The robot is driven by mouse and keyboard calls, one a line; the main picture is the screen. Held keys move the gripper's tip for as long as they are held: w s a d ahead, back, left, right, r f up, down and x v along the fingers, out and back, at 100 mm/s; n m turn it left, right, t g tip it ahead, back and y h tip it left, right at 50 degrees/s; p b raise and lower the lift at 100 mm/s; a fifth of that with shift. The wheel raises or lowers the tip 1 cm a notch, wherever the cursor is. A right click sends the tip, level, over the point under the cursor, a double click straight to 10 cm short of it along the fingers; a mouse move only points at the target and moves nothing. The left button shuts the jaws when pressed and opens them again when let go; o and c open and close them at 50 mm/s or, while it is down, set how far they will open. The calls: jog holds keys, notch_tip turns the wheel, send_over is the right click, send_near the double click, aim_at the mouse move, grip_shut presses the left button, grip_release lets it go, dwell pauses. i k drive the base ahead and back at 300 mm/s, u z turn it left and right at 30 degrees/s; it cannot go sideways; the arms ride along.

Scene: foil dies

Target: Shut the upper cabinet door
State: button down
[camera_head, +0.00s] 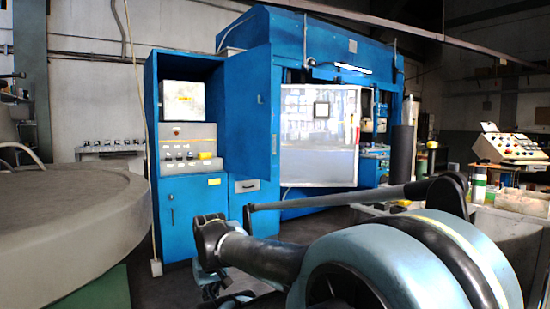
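The blue cabinet (154,125) stands left of centre. Its upper compartment is uncovered, showing a pale screen (183,100) and a control panel (188,150) with knobs and a yellow item. A tall blue panel (247,125) with a small latch stands at the compartment's right side; it looks like the upper door swung open, but I cannot be sure. The lower door (190,215) is shut. My gripper (222,292) is low in front of the cabinet, apart from the panel as far as I can see. Its fingers are dark and partly hidden, so their opening is unclear.
A large round grey table (70,220) fills the left. A thin pale pole (140,110) stands before the cabinet's left edge. A big blue machine (330,45) with a pale reflective door (318,140) is behind. A control console (508,148) and grey bench stand right.

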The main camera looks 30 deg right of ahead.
aim_at(249, 74)
jog(key=z, duration=0.45)
jog(key=i, duration=1.05)
jog(key=z, duration=0.55)
